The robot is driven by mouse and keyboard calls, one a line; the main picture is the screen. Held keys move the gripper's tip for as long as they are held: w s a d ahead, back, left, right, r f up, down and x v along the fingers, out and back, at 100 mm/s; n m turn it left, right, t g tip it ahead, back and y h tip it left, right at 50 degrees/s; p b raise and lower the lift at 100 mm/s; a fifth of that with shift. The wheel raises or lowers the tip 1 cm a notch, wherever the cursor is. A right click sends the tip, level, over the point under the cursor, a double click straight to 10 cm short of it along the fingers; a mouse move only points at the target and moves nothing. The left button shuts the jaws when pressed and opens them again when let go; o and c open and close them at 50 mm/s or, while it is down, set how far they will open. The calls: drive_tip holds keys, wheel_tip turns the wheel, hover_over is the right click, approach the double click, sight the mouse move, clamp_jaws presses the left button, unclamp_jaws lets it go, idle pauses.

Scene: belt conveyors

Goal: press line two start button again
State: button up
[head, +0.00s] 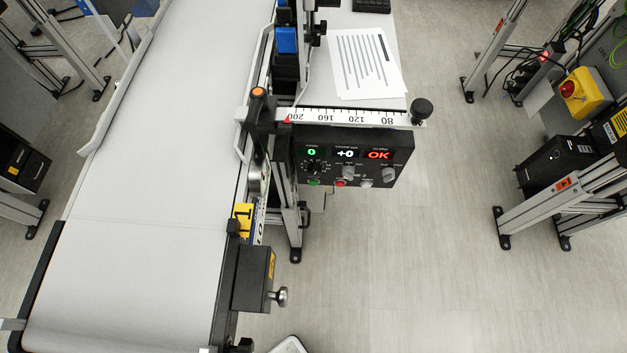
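A black control panel (352,157) hangs beside the belt conveyor. Its displays read a green 0, a white +0 and a red OK. A small green button (313,182) sits at its lower left edge, and a red button (340,183) sits to the right of it. Several knobs are on the panel too. The panel's small lettering is unreadable, so I cannot tell whether the green button is the line two start button. A yellow sign (243,214) with a dark mark is on the conveyor side. My gripper is not in view.
A wide pale belt (150,190) runs along the left. A ruler scale (345,117) and a printed sheet (366,62) lie above the panel. A yellow box (592,92) with a red mushroom button stands at the right, among metal frames. The floor (420,260) right of the panel is clear.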

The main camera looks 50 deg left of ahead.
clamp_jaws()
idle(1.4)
